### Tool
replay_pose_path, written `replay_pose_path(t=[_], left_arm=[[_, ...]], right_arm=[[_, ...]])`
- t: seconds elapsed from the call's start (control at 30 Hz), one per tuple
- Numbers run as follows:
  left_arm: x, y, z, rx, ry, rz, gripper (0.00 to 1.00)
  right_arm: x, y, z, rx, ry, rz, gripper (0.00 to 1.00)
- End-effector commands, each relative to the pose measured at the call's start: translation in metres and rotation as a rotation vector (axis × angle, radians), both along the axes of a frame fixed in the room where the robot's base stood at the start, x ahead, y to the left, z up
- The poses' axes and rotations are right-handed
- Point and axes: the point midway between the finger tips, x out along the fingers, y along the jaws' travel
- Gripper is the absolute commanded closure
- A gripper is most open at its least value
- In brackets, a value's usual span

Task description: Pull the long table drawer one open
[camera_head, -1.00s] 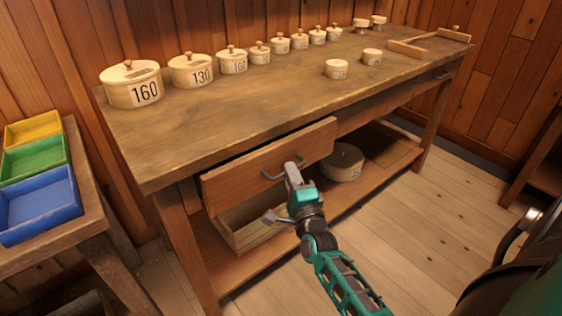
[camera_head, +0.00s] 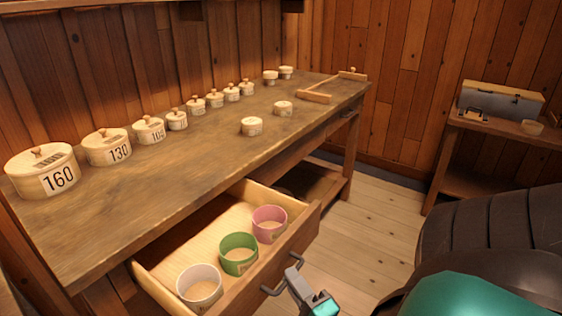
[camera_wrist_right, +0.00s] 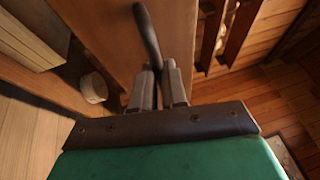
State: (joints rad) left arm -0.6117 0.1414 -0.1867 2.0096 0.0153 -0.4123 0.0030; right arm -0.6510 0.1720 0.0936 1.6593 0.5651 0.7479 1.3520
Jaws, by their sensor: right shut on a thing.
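The long table drawer (camera_head: 225,297) stands pulled well out from under the worktable (camera_head: 160,195). Inside it are a white cup (camera_head: 199,288), a green cup (camera_head: 238,254) and a pink cup (camera_head: 269,224). My right gripper (camera_head: 292,272) is at the drawer's dark bar handle (camera_head: 268,291). In the right wrist view its two fingers (camera_wrist_right: 160,88) are closed on the handle (camera_wrist_right: 147,35). My left gripper is not in view.
Lidded round boxes (camera_head: 41,171) marked with numbers stand in a row along the table's back. Two small round pieces (camera_head: 252,126) and a wooden frame (camera_head: 330,90) are on the tabletop. A side table (camera_head: 500,125) holds a grey case at right. Floor between is clear.

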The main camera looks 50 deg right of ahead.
Motion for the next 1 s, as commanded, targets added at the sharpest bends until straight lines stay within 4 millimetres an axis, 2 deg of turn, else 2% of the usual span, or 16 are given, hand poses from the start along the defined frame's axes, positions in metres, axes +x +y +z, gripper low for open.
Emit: replay_pose_path(t=[0.47,0.5,0.73,1.0], left_arm=[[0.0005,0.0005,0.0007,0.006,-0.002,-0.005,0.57],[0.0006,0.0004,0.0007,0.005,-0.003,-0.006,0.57],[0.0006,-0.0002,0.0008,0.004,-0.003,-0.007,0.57],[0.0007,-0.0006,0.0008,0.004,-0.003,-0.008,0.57]], right_arm=[[-0.0051,0.0001,0.0,0.0,-0.001,0.001,1.0],[-0.0051,0.0001,0.0,0.0,-0.001,0.001,0.85],[-0.005,-0.0002,-0.0001,0.0,0.0,0.0,0.63],[-0.0063,0.0001,-0.0005,0.0,0.0,0.0,0.62]])
